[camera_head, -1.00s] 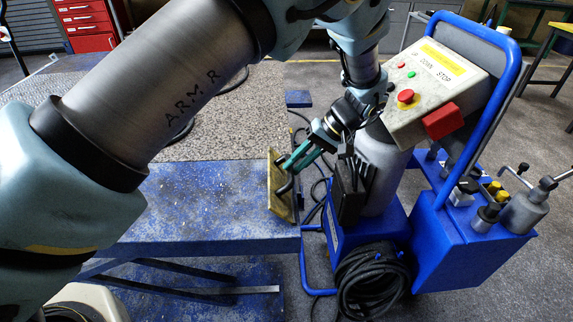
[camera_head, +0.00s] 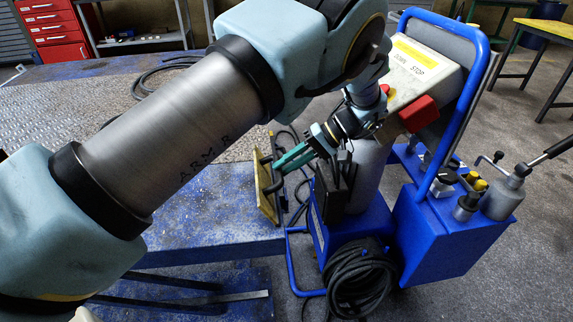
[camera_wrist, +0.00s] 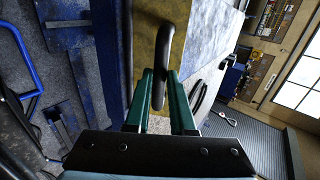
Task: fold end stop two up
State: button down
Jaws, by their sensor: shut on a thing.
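The end stop is a worn yellow plate (camera_head: 265,205) with a dark bar handle, at the right end of the blue lift platform (camera_head: 205,215). In the head view it looks roughly upright, its exact angle unclear. In the wrist view the yellow plate (camera_wrist: 143,40) fills the upper middle, with the curved handle (camera_wrist: 165,45) in front of it. My gripper (camera_head: 277,172) reaches in from the right with green fingers. In the wrist view my gripper (camera_wrist: 160,82) is shut on the handle. The plate's hinge is hidden.
A blue trolley (camera_head: 440,235) with a control box (camera_head: 418,72) and grey cylinder stands close on the right. A coiled black hose (camera_head: 360,278) hangs at its front. Dark cables lie on the floor between platform and trolley. The platform's blue front surface is clear.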

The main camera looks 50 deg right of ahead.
jog(key=c, duration=0.8)
grip_release()
jog(key=shift+o, duration=0.2)
jog(key=shift+d, duration=0.1)
jog(key=b+v, duration=0.2)
jog(key=v, duration=0.8)
jog(key=shift+s+d+r, duration=0.15)
jog(key=shift+s+r, duration=0.05)
jog(key=shift+s, duration=0.05)
jog(key=shift+w, duration=0.1)
